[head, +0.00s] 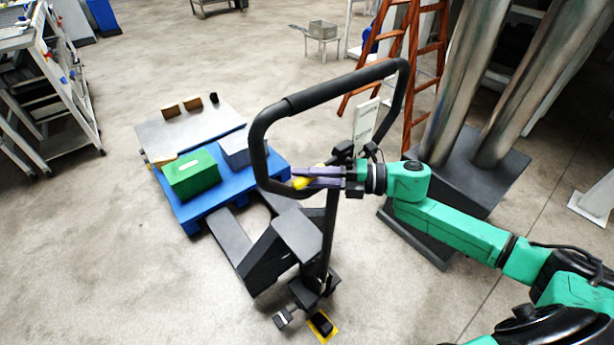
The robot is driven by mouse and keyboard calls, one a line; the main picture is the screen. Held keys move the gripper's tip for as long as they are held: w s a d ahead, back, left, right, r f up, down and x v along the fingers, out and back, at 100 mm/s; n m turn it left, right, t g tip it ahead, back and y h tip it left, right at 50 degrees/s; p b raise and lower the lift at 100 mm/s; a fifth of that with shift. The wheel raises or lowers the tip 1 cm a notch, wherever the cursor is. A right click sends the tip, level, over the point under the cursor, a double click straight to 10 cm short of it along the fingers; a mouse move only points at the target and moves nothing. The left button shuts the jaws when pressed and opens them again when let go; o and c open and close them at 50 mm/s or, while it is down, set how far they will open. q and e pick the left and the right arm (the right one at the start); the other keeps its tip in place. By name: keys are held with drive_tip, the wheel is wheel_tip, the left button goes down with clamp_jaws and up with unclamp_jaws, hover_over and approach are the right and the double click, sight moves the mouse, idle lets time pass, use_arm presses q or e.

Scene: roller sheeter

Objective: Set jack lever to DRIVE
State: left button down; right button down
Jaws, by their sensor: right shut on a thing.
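The pallet jack (302,232) stands in the middle, with its black loop handle (328,93) raised and its forks running toward a blue pallet (217,199). A small yellow lever (301,183) shows within the lower part of the handle loop. My right gripper (318,177) reaches in from the right and is shut on the yellow lever, its purple-grey fingers hiding part of it. Which setting the lever is at cannot be told. My left gripper is not in view.
On the pallet lie a green box (192,174), a blue-grey box (236,149) and a grey sheet (187,131). A wooden ladder (412,62) and thick metal columns (465,90) stand behind my right arm. A shelf rack (48,95) is at left. Floor at lower left is clear.

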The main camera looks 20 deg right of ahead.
wheel_tip(320, 180, up, 3)
drive_tip(key=m+t+y+b, duration=0.1)
drive_tip(key=m+y+b, duration=0.1)
drive_tip(key=m, duration=0.1)
drive_tip(key=shift+d, duration=0.1)
drive_tip(key=shift+r+t+y, duration=0.2)
drive_tip(key=shift+t+y, duration=0.1)
drive_tip(key=c, duration=1)
unclamp_jaws()
drive_tip(key=shift+w, duration=0.1)
drive_tip(key=shift+o, duration=0.2)
drive_tip(key=shift+d+f, duration=0.1)
drive_tip(key=shift+d, duration=0.1)
drive_tip(key=b+v, duration=0.2)
drive_tip(key=v, duration=1.2)
drive_tip(key=shift+b, duration=0.3)
drive_tip(key=shift+d, duration=0.15)
